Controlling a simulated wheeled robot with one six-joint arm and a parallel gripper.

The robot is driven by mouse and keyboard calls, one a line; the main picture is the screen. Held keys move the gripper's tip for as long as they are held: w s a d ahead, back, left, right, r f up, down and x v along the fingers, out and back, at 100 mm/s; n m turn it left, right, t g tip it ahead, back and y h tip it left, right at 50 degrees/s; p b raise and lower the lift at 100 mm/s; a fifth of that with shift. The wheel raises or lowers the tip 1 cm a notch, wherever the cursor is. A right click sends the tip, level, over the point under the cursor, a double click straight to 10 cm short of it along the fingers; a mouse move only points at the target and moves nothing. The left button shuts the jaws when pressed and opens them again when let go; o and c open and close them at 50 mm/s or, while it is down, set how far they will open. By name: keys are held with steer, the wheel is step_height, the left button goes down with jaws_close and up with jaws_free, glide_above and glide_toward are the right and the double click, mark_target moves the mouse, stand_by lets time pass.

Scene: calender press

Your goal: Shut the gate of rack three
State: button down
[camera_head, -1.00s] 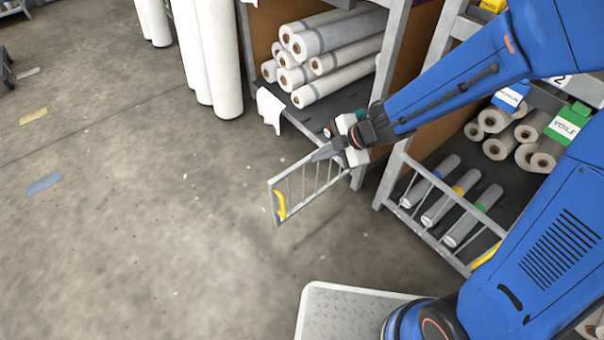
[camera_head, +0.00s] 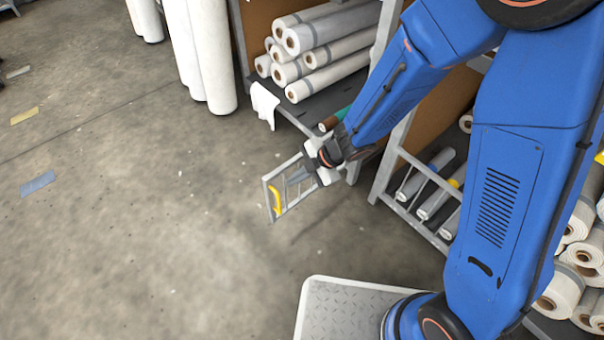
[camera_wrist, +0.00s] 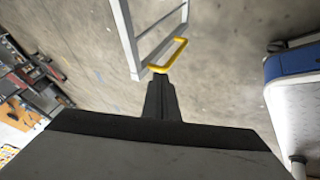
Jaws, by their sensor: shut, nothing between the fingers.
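The open gate (camera_head: 266,201) is a grey barred frame with a yellow handle (camera_head: 276,202). It juts out from the front of the left rack (camera_head: 386,40), whose number I cannot see. My gripper (camera_head: 291,179) is shut and empty, in front of the gate's bars in the head view and close to the handle. In the wrist view the shut fingers (camera_wrist: 160,80) point at the lower end of the yellow handle (camera_wrist: 168,56), and the gate frame (camera_wrist: 128,40) runs up beside it. I cannot tell whether they touch. My arm hides the gate's hinge side.
White rolls (camera_head: 325,55) lie in the left rack, and a white cloth (camera_head: 264,103) hangs at its front edge. A neighbouring rack (camera_head: 393,160) with a closed gate stands to the right, partly behind my arm. Tall white rolls (camera_head: 200,55) stand at the left. The floor left of the gate is clear.

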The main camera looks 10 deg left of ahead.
mark_target(283, 174)
steer(key=shift+w+a+f, duration=0.25)
steer(key=shift+w+a, duration=0.15)
steer(key=shift+a, duration=0.3)
steer(key=shift+w+a+f, duration=0.3)
steer(key=shift+w+a, duration=0.1)
steer(key=shift+a, duration=0.35)
steer(key=shift+w+a+f, duration=0.25)
steer(key=shift+w+a, duration=0.15)
steer(key=shift+a, duration=0.3)
